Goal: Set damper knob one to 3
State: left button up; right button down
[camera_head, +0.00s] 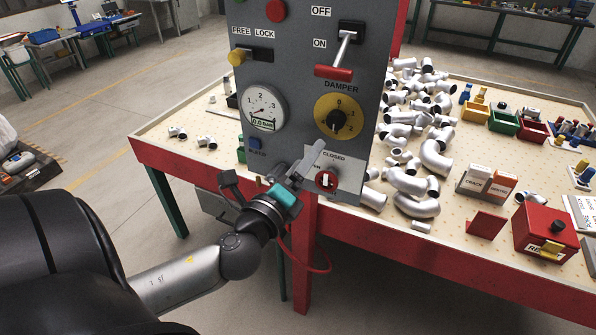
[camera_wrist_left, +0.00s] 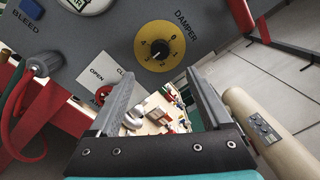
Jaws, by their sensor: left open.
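The damper knob is a small black knob (camera_head: 337,119) at the centre of a round yellow numbered dial (camera_head: 352,104), under the DAMPER label on the grey panel. The knob also shows in the left wrist view (camera_wrist_left: 159,52), on its yellow dial (camera_wrist_left: 174,37); its exact setting is too small to read surely. My left gripper (camera_head: 298,164) is in front of the panel, below and left of the dial. My right gripper is out of view.
The panel (camera_head: 290,70) also carries a pressure gauge (camera_head: 262,108), a red-handled switch (camera_head: 334,72), a yellow FREE/LOCK lever (camera_head: 238,57), a blue BLEED button (camera_head: 255,144) and a red OPEN/CLOSED valve (camera_head: 326,181) near my gripper. Castings (camera_head: 437,158) crowd the table at right.

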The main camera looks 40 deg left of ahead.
pick_arm(q)
jog(key=shift+v, duration=1.15)
